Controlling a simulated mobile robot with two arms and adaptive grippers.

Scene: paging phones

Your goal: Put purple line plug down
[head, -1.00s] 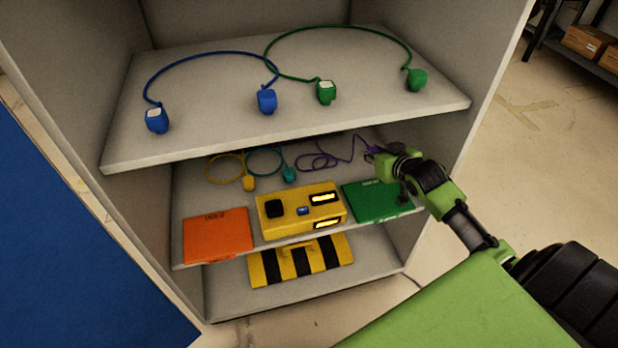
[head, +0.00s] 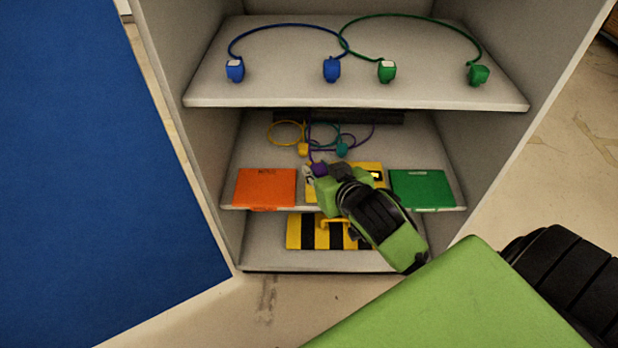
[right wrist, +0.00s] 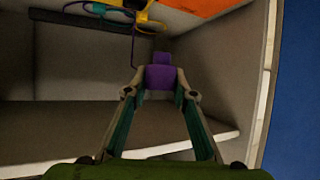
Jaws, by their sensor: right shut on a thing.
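The purple plug (head: 319,169) is between the fingers of my right gripper (head: 315,174), in front of the yellow box (head: 372,168) on the middle shelf. In the right wrist view the plug (right wrist: 160,77) sits between both fingertips of the gripper (right wrist: 160,90). Its thin purple cord (head: 309,142) runs back to the rear of the shelf. My right wrist and forearm hide much of the yellow box. My left gripper is not in view.
An orange panel (head: 265,188) lies left of the yellow box and a green panel (head: 422,188) right of it. Yellow (head: 303,149) and teal (head: 342,150) plugs lie behind. The upper shelf (head: 300,92) holds blue and green cords; a striped block (head: 304,232) is below.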

